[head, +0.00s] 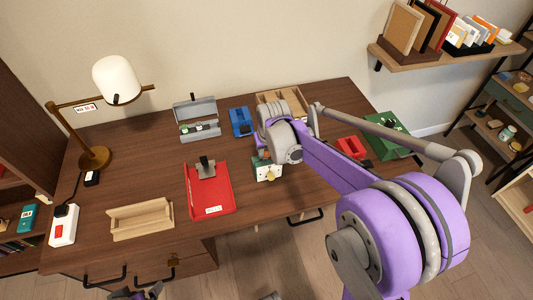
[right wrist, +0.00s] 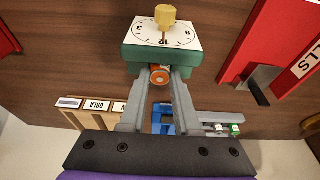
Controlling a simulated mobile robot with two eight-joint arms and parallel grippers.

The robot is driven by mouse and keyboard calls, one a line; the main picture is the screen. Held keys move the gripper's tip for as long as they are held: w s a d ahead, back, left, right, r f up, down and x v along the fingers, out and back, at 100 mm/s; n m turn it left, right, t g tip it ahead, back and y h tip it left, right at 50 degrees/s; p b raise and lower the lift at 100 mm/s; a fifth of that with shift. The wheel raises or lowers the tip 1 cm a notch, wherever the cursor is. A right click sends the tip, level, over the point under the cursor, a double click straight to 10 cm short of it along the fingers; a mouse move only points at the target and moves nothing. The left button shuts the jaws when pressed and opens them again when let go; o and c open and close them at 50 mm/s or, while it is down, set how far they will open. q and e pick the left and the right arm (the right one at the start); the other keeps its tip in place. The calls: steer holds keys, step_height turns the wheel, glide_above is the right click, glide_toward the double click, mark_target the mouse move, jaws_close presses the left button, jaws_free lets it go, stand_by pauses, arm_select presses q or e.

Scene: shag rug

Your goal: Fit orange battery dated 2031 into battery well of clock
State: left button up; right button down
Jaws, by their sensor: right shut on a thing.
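The clock is a green block with a white numbered face and a yellow knob, seen in the right wrist view (right wrist: 160,55) and on the desk in the head view (head: 267,171). My right gripper (right wrist: 159,78) is shut on the orange battery (right wrist: 159,75), seen nearly end-on between the fingertips. The battery is right at the clock's green side; I cannot tell how far inside it is. Its date cannot be read, and the battery well is hidden. In the head view my right arm hides most of the gripper. Part of my left gripper (head: 138,293) shows at the bottom edge.
A lamp (head: 117,80) and wooden tray (head: 140,220) stand left.

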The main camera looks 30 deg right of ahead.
steer(key=shift+f, duration=0.25)
steer(key=shift+f, duration=0.2)
steer(key=c, duration=0.6)
jaws_free()
steer(key=shift+c, duration=0.2)
steer(key=shift+r, duration=0.2)
